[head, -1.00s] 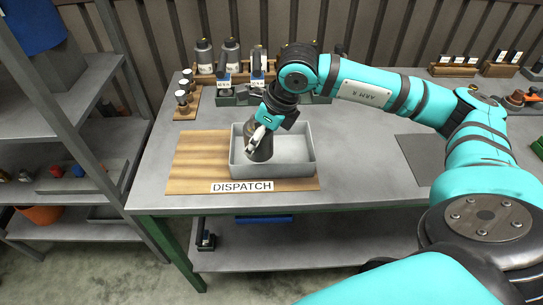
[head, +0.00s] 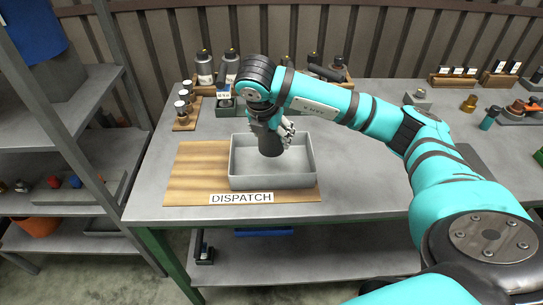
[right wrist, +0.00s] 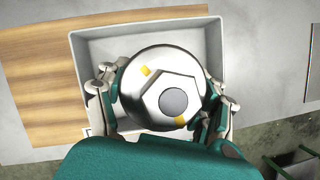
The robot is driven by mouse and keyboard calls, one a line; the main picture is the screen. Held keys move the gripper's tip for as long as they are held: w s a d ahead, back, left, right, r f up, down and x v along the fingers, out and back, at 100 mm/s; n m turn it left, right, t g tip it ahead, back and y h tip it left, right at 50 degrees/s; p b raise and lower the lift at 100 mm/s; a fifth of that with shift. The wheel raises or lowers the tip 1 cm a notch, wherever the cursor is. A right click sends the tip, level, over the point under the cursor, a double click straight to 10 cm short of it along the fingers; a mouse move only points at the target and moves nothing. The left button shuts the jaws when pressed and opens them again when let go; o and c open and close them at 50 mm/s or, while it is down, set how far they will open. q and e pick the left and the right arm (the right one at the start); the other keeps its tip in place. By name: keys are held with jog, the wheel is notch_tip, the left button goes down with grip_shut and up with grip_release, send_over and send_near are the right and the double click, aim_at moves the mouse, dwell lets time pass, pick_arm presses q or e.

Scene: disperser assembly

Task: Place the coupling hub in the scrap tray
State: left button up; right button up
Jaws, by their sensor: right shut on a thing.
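My right gripper (head: 280,133) is shut on a dark cylindrical part (head: 269,146) and holds it upright over the grey tray (head: 272,183). In the right wrist view, the part (right wrist: 172,100) has a round silver top with a hexagonal face, a grey centre and yellow marks, with fingers on both sides. I cannot tell whether it is the coupling hub, or whether its lower end touches the tray floor. The tray (right wrist: 85,55) looks otherwise empty and stands on a wooden board behind a DISPATCH label (head: 241,198). No scrap label shows. My left gripper is not in view.
Bottles and dark fittings stand in racks along the bench back. A brass part (head: 468,104) and a teal-handled tool (head: 490,118) are at the right. A shelf unit (head: 60,145) stands left.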

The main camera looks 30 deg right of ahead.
aim_at(267, 139)
jog(key=shift+f+p, duration=0.45)
jog(key=shift+f, duration=2.85)
jog(key=o, duration=1.8)
jog(key=v, duration=1.2)
jog(key=shift+s+b, duration=0.1)
jog(key=shift+b, duration=0.25)
